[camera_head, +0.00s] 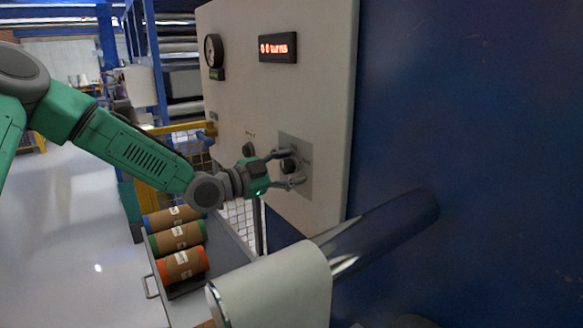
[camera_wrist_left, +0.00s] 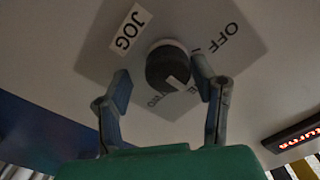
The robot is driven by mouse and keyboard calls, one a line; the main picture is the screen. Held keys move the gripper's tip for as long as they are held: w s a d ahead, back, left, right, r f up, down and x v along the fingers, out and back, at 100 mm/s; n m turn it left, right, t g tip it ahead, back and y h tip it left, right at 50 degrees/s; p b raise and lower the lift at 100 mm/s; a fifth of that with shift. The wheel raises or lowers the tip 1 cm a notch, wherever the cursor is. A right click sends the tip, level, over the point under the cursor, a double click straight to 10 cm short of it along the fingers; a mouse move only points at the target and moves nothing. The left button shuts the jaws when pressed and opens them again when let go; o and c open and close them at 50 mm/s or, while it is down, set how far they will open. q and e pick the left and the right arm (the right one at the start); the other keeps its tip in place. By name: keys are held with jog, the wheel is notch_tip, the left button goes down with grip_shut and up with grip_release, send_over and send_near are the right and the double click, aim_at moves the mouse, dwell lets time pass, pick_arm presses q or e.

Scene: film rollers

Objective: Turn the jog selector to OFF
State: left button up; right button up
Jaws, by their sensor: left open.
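The jog selector is a round black knob (camera_head: 288,165) on a grey square plate (camera_head: 306,158) on the pale cabinet front. In the left wrist view the knob (camera_wrist_left: 168,68) shows a light mark on its lower right side. The JOG label (camera_wrist_left: 130,26) is at upper left of it and the OFF lettering (camera_wrist_left: 225,38) at upper right; lettering below it is partly hidden. My left gripper (camera_head: 286,168) is open at the plate, its fingers either side of the knob. My right gripper is not in view.
A second black knob (camera_head: 248,149) sits left of the plate. A red display (camera_head: 278,47) and a gauge (camera_head: 213,51) are higher up. A thick white roll (camera_head: 278,285) on a metal shaft (camera_head: 385,232) juts out below. Wrapped rolls (camera_head: 178,238) lie on a cart at lower left.

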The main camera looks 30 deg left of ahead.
pick_arm(q)
jog(key=shift+a+f, duration=0.1)
jog(key=shift+a, duration=0.25)
jog(key=shift+w+a+f, duration=0.15)
jog(key=shift+a+f, duration=0.05)
jog(key=shift+a, duration=0.55)
jog(key=c, duration=1.1)
jog(key=shift+a, duration=0.1)
jog(key=shift+d+r, duration=0.15)
jog(key=shift+d, duration=0.3)
jog(key=shift+a+n, duration=0.15)
jog(key=shift+n, duration=0.65)
jog(key=n+b, duration=0.1)
jog(key=n, duration=0.4)
jog(key=shift+r, duration=0.2)
jog(key=n, duration=0.4)
jog(key=shift+r, duration=0.15)
jog(key=shift+n+b, duration=0.35)
jog(key=shift+n, duration=0.35)
jog(key=shift+c, duration=0.3)
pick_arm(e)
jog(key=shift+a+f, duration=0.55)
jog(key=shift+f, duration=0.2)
